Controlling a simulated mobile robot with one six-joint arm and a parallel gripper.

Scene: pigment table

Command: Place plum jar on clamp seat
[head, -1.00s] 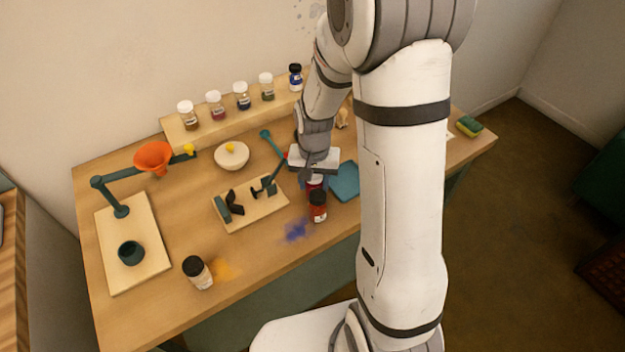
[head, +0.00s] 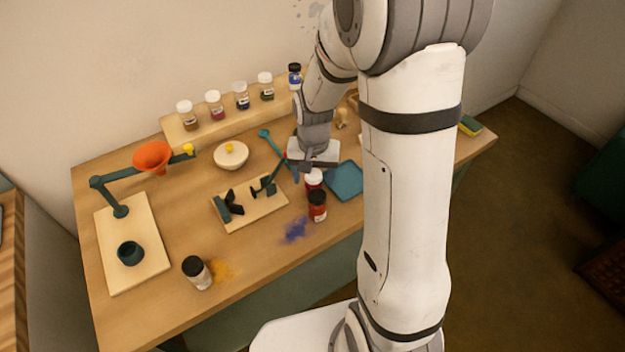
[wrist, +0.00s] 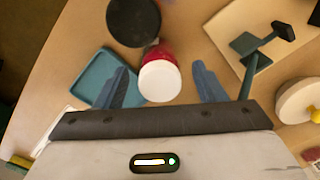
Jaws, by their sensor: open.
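A white-lidded jar with deep red contents, seemingly the plum jar (head: 314,178), stands upright on the table behind a black-lidded red jar (head: 317,207). In the wrist view its white lid (wrist: 159,82) shows between my fingers, with a gap on each side. My gripper (wrist: 160,68) is open and empty; in the head view it is just behind the jar, fingers partly hidden. The clamp seat (head: 247,218), a pale board with dark clamp jaws, lies left of the jar; part of it shows in the wrist view (wrist: 240,20).
A blue tray (head: 345,182) lies right of the jars. A teal rod (head: 272,143) and a white bowl with a yellow knob (head: 231,158) are behind the clamp board. Several jars stand on the back shelf (head: 190,138). A funnel stand (head: 120,210) and black-lidded jar (head: 197,271) are left.

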